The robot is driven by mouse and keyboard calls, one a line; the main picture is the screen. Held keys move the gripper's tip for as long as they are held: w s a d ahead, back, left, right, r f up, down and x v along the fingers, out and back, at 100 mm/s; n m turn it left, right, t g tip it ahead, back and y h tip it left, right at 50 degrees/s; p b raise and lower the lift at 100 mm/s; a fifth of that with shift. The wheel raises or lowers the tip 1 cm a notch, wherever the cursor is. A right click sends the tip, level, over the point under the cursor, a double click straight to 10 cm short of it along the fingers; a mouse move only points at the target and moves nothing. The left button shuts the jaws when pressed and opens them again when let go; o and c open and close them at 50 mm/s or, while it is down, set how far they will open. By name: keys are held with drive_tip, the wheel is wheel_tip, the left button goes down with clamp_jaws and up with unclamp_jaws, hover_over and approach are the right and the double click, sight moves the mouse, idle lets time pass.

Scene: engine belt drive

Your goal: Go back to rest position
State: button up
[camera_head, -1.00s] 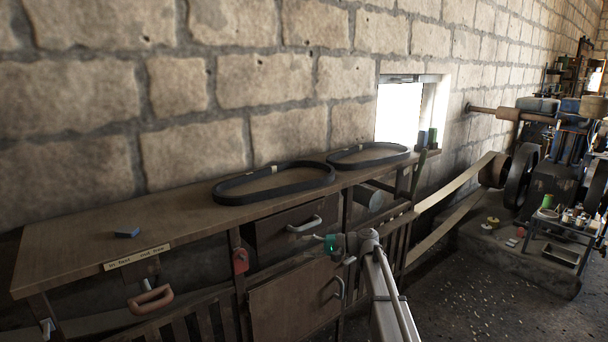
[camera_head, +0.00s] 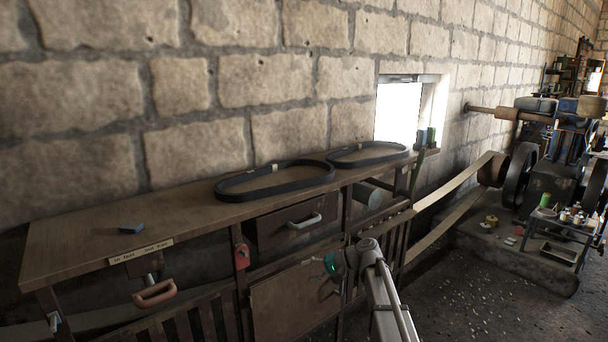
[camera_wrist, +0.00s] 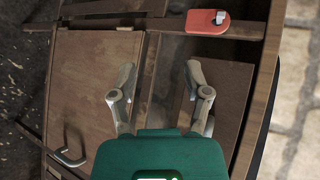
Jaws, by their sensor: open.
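My gripper (camera_wrist: 158,88) is open and empty in the wrist view, its two grey fingers apart in front of the wooden cabinet (camera_wrist: 92,78). In the head view my gripper (camera_head: 328,264) is a small green and grey shape in front of the lower cabinet door (camera_head: 292,298), below the drawer (camera_head: 292,222).
Two black belts lie on the bench top (camera_head: 85,235): one near (camera_head: 275,181), one farther (camera_head: 368,154). A red padlock-like part (camera_head: 242,256) is on the cabinet front. Machinery (camera_head: 560,150) stands at the right; gravel floor is open before it.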

drive_tip(key=s+d+f+n+h, duration=0.1)
drive_tip(key=s+d+f+h, duration=0.35)
drive_tip(key=s, duration=0.45)
drive_tip(key=s+d+f+g+h, duration=0.1)
drive_tip(key=s+d+f+h, duration=0.25)
drive_tip(key=s+d, duration=0.35)
drive_tip(key=s+d+f+n+h, duration=0.1)
drive_tip(key=s+d+f+h, duration=0.3)
drive_tip(key=s, duration=0.6)
wheel_tip(320, 180, up, 13)
drive_tip(key=h+p, duration=0.1)
drive_tip(key=p, duration=1.1)
drive_tip(key=shift+w+a+r, duration=0.15)
drive_tip(key=shift+w+a, duration=0.1)
drive_tip(key=shift+w, duration=0.1)
drive_tip(key=shift+c, duration=0.2)
